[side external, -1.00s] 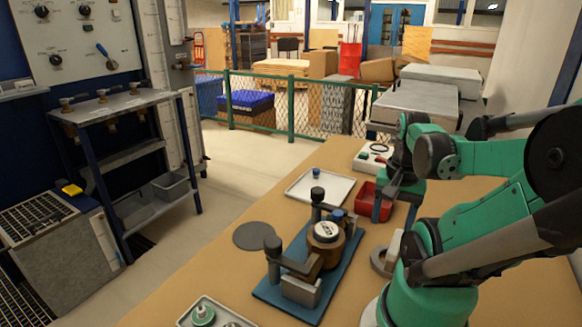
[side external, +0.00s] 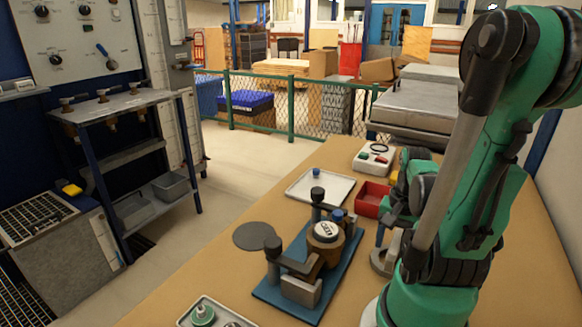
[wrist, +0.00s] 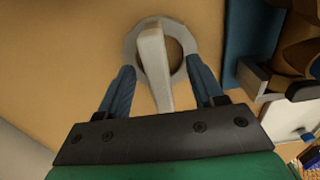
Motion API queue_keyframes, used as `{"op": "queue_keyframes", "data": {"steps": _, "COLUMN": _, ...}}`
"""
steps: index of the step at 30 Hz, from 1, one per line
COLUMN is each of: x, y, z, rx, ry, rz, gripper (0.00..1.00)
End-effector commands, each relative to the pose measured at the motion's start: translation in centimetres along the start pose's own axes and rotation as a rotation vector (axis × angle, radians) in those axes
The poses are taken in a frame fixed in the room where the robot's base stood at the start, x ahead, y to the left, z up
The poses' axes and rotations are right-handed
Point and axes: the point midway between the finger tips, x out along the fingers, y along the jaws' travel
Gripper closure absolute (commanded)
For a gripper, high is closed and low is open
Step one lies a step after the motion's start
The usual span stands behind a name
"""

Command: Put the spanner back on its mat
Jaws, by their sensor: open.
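The spanner appears to be the pale grey ring with a light bar on it, seen in the wrist view (wrist: 154,62) and, partly hidden, in the side view (side external: 381,264). It rests on the tan bench. My gripper (wrist: 160,68) is open, its two blue fingers on either side of the bar, with gaps between. In the side view my gripper (side external: 386,230) is low over the spanner, partly hidden by my arm. A dark grey round mat (side external: 254,236) lies bare on the bench, left of the meter fixture.
The blue fixture plate (side external: 262,292) with the brown meter (side external: 325,248) and clamps stands between spanner and round mat. Behind are a white tray (side external: 335,187), a red bin (side external: 369,194) and a button box (side external: 375,157). Another tray (side external: 186,322) is at the front.

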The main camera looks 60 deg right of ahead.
Motion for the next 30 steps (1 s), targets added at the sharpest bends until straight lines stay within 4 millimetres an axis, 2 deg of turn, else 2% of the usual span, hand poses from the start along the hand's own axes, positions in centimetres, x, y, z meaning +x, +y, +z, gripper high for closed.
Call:
{"op": "queue_keyframes", "data": {"steps": 12, "x": 0.32, "y": 0.02, "z": 0.06, "rx": 0.0, "ry": 0.0, "rz": 0.0, "gripper": 0.39}}
{"op": "queue_keyframes", "data": {"steps": 13, "x": 0.31, "y": 0.02, "z": 0.06, "rx": 0.0, "ry": 0.0, "rz": 0.0, "gripper": 0.42}}
{"op": "queue_keyframes", "data": {"steps": 19, "x": 0.31, "y": 0.02, "z": 0.06, "rx": 0.0, "ry": 0.0, "rz": 0.0, "gripper": 0.99}}
{"op": "queue_keyframes", "data": {"steps": 30, "x": 0.3, "y": 0.02, "z": 0.05, "rx": 0.0, "ry": 0.0, "rz": 0.0, "gripper": 1.0}}
